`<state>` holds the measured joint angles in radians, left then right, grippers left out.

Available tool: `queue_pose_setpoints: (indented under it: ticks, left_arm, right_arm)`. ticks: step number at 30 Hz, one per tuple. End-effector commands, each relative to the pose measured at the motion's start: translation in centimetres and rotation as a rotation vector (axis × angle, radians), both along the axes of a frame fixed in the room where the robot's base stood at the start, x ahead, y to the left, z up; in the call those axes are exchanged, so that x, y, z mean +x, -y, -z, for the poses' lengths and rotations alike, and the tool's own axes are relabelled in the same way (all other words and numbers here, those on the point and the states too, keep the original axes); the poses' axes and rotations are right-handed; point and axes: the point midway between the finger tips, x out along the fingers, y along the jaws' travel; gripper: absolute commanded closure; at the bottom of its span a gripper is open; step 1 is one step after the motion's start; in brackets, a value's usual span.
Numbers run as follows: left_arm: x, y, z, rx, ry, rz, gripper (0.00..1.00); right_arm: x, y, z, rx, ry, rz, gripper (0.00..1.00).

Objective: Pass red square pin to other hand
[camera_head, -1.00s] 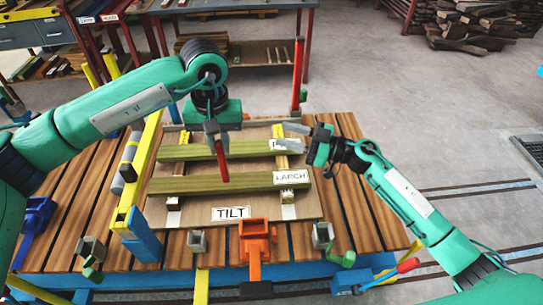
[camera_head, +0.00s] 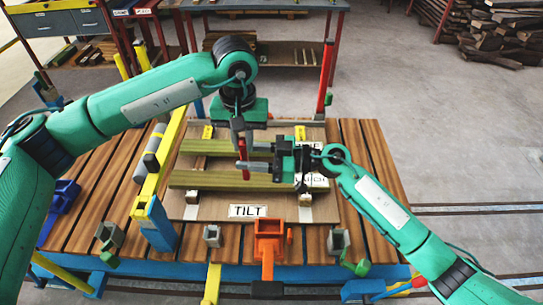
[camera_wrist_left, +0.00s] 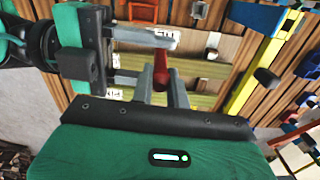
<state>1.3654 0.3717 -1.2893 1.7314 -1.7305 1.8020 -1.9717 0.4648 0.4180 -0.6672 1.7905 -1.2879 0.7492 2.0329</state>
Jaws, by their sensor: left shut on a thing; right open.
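The red square pin (camera_head: 244,160) hangs upright below my left gripper (camera_head: 239,134), which is shut on its upper part. It also shows in the left wrist view (camera_wrist_left: 160,66), between the left fingers (camera_wrist_left: 160,92). My right gripper (camera_head: 258,157) has come in from the right with its jaws pointing left. It is open, with its fingertips at the pin's lower part. In the left wrist view the right gripper's two fingers (camera_wrist_left: 146,57) lie on either side of the pin's height; whether they touch it I cannot tell.
Below the grippers, greenish timber beams (camera_head: 220,180) lie on a board with a TILT label (camera_head: 248,211) on the slatted table (camera_head: 195,245). An orange clamp (camera_head: 269,238) stands at the front. A red post (camera_head: 325,80) rises at the back right.

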Motion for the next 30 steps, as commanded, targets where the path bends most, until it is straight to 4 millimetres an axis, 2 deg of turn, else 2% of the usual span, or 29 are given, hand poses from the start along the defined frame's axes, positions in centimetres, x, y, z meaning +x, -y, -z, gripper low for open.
queue_pose_setpoints:
  ticks: [6, 15, 16, 22, 24, 25, 28, 30]
  left_arm:
    - [0.0, 0.0, 0.0, 0.0, 0.0, 0.0, 1.0]
    - [0.0, 0.0, 0.0, 0.0, 0.0, 0.0, 1.0]
    - [0.0, 0.0, 0.0, 0.0, 0.0, 0.0, 1.0]
    - [0.0, 0.0, 0.0, 0.0, 0.001, 0.0, 1.0]
    - [0.0, 0.0, 0.0, 0.0, 0.001, -0.001, 1.0]
    - [0.0, 0.0, 0.0, 0.0, 0.001, -0.001, 0.82]
    - [0.0, 0.0, 0.0, 0.0, 0.001, -0.001, 0.62]
    - [0.0, 0.0, 0.0, 0.0, 0.001, -0.001, 0.59]
  right_arm:
    - [0.2, -1.8, 0.0, 0.0, 0.0, -0.001, 0.58]
    - [0.3, -2.1, 0.0, 0.0, 0.0, 0.0, 0.58]
    - [0.3, -2.1, 0.0, 0.0, 0.0, 0.0, 0.6]
    - [0.3, -2.1, 0.0, 0.0, 0.0, -0.001, 0.99]
    - [0.2, -2.1, 0.0, 0.0, 0.0, -0.001, 1.0]
    - [0.2, -2.1, 0.0, 0.0, 0.0, -0.002, 1.0]
    - [0.2, -2.1, -0.1, 0.001, 0.0, -0.001, 1.0]
    - [0.2, -2.1, 0.0, 0.001, 0.0, -0.001, 1.0]
